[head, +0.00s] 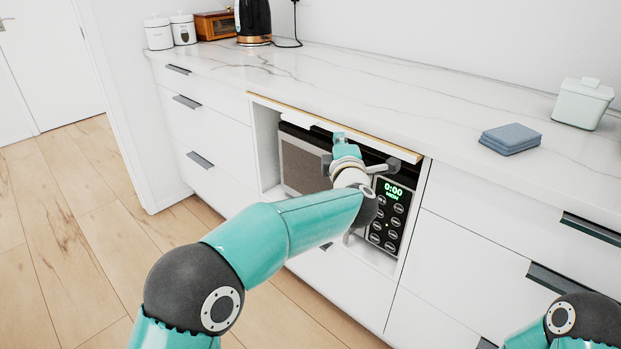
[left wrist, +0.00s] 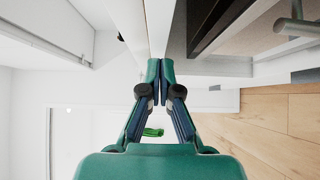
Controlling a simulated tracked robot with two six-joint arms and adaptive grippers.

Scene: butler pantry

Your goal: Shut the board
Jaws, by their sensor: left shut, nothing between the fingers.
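The board (head: 272,103) shows as a thin white panel with a tan edge, just below the worktop and above the microwave. My right gripper is out of view; only part of that arm shows at the lower right.
A microwave (head: 303,163) with a lit display sits in the niche below the board. Drawers with dark handles flank it. On the worktop (head: 400,85) are folded blue cloths (head: 511,138), a pale lidded box (head: 582,104), a kettle (head: 253,18) and canisters (head: 158,34).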

